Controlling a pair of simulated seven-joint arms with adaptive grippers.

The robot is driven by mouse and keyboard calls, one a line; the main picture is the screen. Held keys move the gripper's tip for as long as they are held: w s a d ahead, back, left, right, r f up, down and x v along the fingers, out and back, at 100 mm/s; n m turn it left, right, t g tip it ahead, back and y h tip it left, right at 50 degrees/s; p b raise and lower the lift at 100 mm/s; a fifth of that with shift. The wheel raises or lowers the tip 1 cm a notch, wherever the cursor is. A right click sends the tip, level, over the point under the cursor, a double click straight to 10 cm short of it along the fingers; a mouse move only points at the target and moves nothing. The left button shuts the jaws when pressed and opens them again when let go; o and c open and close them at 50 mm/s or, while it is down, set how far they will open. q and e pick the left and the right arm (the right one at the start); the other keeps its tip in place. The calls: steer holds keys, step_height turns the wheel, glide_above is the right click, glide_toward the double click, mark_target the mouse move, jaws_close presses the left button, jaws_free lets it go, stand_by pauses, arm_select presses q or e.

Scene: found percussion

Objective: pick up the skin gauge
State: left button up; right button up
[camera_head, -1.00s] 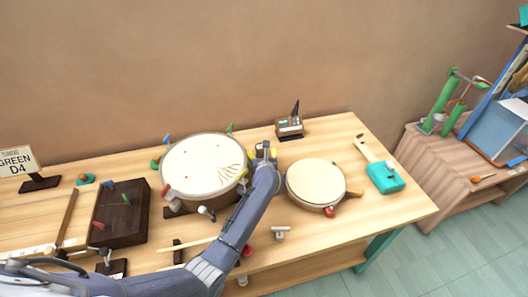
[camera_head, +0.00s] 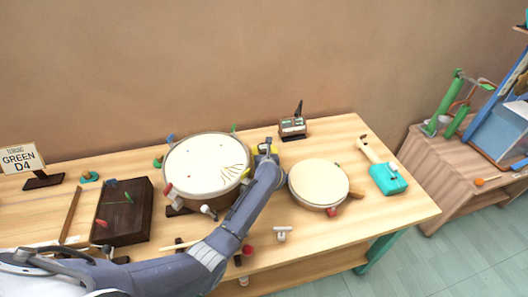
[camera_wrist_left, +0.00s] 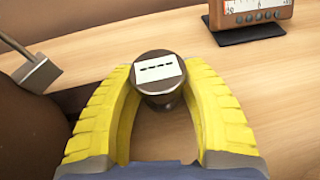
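My left gripper (camera_head: 264,149) is on the table between the large drum and the smaller drum. In the left wrist view its yellow fingers (camera_wrist_left: 158,75) stand on either side of a short dark cylinder (camera_wrist_left: 160,102) with a pale label marked with dashes on top. It stands upright on the wood and is probably the skin gauge. The fingers look spread, close beside it; firm contact cannot be made out. In the head view the gripper mostly hides the cylinder. My right gripper is out of view.
The large drum (camera_head: 205,162) stands left of the gripper and the small drum (camera_head: 318,183) right. A boxy meter (camera_head: 293,126) stands behind, also in the wrist view (camera_wrist_left: 250,12). A teal block tool (camera_head: 388,180) lies at right, a dark box (camera_head: 124,210) at left.

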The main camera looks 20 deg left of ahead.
arm_select(q)
steer(key=c, duration=0.6)
jaws_close()
steer(key=shift+r, duration=0.15)
